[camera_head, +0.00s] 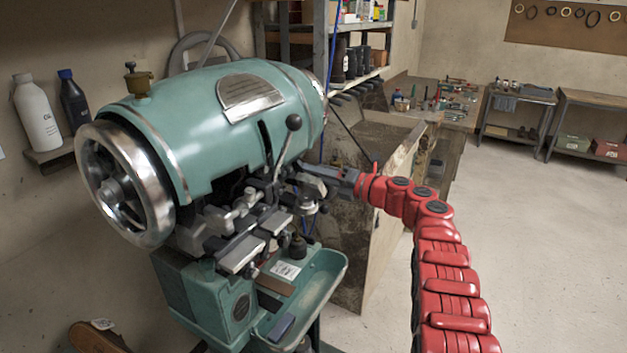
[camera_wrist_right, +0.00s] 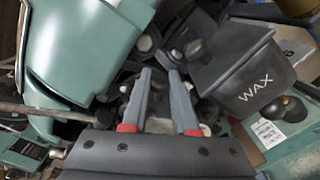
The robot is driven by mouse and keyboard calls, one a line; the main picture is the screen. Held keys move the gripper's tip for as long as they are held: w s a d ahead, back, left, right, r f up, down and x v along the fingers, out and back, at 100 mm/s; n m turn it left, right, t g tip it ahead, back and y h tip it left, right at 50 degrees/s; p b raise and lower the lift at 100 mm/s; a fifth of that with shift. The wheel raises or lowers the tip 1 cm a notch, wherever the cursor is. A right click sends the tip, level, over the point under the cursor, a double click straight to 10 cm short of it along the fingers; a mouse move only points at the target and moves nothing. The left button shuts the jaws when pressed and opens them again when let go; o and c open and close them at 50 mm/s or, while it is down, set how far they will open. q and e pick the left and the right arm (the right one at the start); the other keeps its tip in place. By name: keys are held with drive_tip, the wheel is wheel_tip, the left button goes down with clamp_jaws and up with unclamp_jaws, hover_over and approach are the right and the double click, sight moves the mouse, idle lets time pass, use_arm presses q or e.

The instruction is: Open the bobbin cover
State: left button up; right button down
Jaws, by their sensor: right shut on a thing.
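The teal sole stitcher (camera_head: 215,115) stands at the left of the head view with its drum body over a cluster of metal working parts (camera_head: 245,222). My right gripper (camera_head: 308,177) reaches in from the right, at the right end of that cluster under the drum. In the right wrist view the gripper's two grey fingers (camera_wrist_right: 160,88) are shut on a small part among the metal pieces, which I take to be the bobbin cover. Its outline and how far it stands open are hard to make out. My left gripper is not in view.
A dark box marked WAX (camera_wrist_right: 243,72) is close to the right of the fingers in the wrist view. A black ball knob (camera_head: 294,121) sticks out above the gripper. A teal tray (camera_head: 318,285) lies below. The floor at the right (camera_head: 545,260) is clear.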

drive_tip(key=shift+f, duration=0.1)
drive_tip(key=c, duration=0.7)
unclamp_jaws()
